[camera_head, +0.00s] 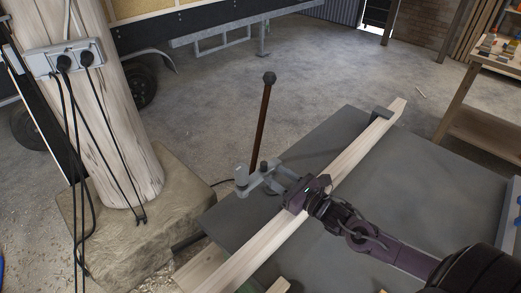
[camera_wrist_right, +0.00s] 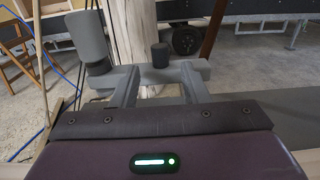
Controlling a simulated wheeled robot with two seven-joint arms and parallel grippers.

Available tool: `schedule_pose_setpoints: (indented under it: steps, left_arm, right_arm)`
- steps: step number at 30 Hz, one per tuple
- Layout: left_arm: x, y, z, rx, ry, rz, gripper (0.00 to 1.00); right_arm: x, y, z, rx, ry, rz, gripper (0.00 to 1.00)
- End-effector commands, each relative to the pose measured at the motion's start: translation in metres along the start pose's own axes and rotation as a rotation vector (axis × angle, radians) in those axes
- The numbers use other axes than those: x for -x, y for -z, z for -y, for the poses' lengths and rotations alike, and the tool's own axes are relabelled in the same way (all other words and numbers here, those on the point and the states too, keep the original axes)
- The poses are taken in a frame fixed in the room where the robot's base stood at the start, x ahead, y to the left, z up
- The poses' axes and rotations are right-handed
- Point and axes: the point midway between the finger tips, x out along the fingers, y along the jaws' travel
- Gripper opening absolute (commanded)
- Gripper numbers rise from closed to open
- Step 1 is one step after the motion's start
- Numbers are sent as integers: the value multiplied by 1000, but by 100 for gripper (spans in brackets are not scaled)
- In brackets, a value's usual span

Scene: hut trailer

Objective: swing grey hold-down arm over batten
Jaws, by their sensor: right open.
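The pale wooden batten (camera_head: 345,160) lies diagonally across the dark grey table top (camera_head: 440,185). The grey hold-down arm (camera_head: 257,181) is beside the batten's left side, near the table's left edge. It also shows in the right wrist view (camera_wrist_right: 92,45), with an upright cylinder at its left end and a small dark knob. A brown lever with a dark ball (camera_head: 269,78) rises beside it. My right gripper (camera_head: 280,178) reaches over the batten to the hold-down arm. Its fingers (camera_wrist_right: 160,88) are apart; contact cannot be told. My left gripper is not seen.
A thick wooden post (camera_head: 115,110) with sockets and hanging black cables stands on a stone block (camera_head: 170,215) at left. A dark bracket (camera_head: 381,113) sits at the batten's far end. A workbench (camera_head: 490,130) is at right.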

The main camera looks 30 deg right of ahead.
Motion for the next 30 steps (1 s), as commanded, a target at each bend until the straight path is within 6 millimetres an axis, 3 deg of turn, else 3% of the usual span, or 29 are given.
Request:
schedule_pose_setpoints:
  steps: [5, 18, 30]
  left_arm:
    - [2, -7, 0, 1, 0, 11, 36]
    - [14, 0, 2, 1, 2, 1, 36]
    - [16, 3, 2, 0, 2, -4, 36]
  right_arm:
    - [-9, -2, 1, 0, 2, 2, 41]
    - [-68, -2, 1, -1, 3, 2, 41]
    - [-78, 0, 0, -1, 0, -1, 41]
